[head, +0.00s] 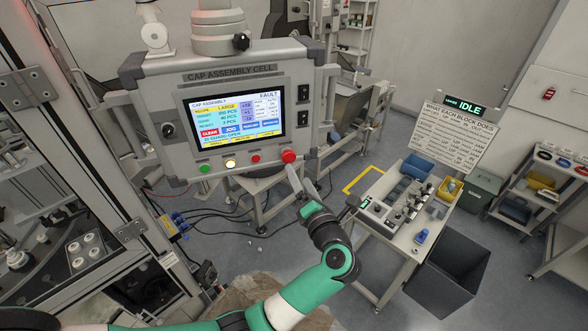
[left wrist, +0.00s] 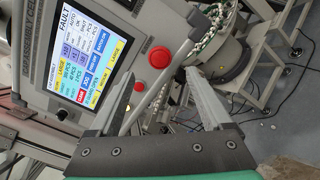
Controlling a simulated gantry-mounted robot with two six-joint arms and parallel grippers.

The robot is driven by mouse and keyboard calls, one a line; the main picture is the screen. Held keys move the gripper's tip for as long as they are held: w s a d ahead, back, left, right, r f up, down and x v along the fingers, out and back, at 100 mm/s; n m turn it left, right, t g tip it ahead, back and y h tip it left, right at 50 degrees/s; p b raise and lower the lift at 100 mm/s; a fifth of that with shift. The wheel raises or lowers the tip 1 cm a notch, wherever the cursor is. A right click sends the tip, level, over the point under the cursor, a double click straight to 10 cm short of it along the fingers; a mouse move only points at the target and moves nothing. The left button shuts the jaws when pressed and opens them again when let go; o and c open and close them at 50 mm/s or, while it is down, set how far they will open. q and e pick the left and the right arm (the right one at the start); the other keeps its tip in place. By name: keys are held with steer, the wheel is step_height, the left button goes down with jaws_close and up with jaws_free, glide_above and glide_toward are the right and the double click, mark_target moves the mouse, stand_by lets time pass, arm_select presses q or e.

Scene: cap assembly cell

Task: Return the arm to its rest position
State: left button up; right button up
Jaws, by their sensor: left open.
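My left arm comes in from the bottom left of the head view, in green and white. Its left gripper (head: 304,182) is open and empty, with its fingertips just below the large red button (head: 288,156) on the control panel (head: 228,70). In the left wrist view the two grey fingers of the left gripper (left wrist: 190,60) stand apart, and the red button (left wrist: 159,57) shows beside one finger. I cannot tell whether a fingertip touches the panel. My right gripper is in neither view.
The panel screen (head: 237,115) reads FAULT, above a row of small buttons. A white worktable (head: 391,245) with several blocks stands at the right, beside a dark open bin (head: 458,275). A machine frame (head: 110,130) stands at the left. Cables lie on the floor below the panel.

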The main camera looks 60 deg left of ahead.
arm_select(q)
steer(key=d, duration=0.3)
steer(key=shift+s+d, duration=0.25)
steer(key=shift+s, duration=0.1)
